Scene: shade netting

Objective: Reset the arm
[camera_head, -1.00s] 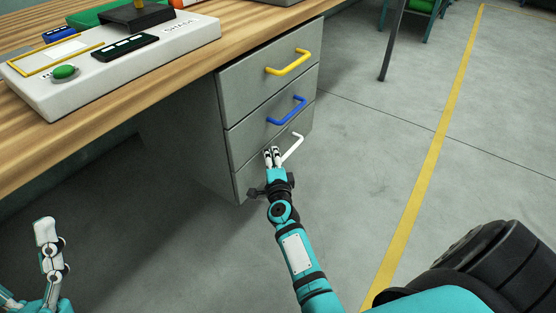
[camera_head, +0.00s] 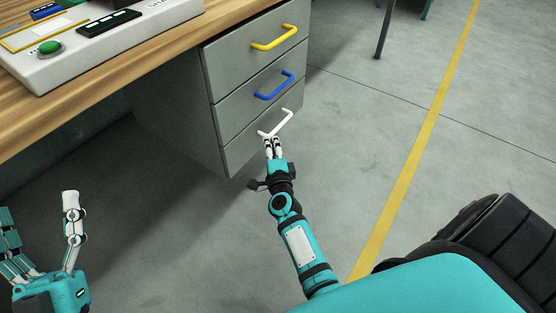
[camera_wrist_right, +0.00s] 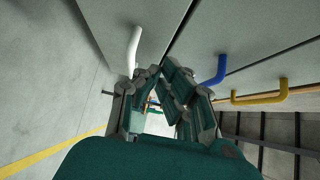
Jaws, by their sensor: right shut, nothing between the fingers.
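My right gripper (camera_head: 273,141) is shut and empty. In the head view its fingertips sit just below the white handle (camera_head: 283,120) of the bottom drawer; I cannot tell whether they touch it. In the right wrist view the fingers (camera_wrist_right: 162,72) come together at the tips, with the white handle (camera_wrist_right: 134,48) at upper left and the blue handle (camera_wrist_right: 217,71) to the right. My left gripper (camera_head: 38,203) is open and empty at the lower left, away from the desk, partly cut off by the picture's edge.
A grey drawer unit (camera_head: 178,116) stands under the wooden desk (camera_head: 110,80). Its drawers look closed, with yellow (camera_head: 274,40), blue (camera_head: 274,86) and white handles. A white panel with a green button (camera_head: 49,47) lies on the desk. The floor (camera_head: 350,130) on the right is open.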

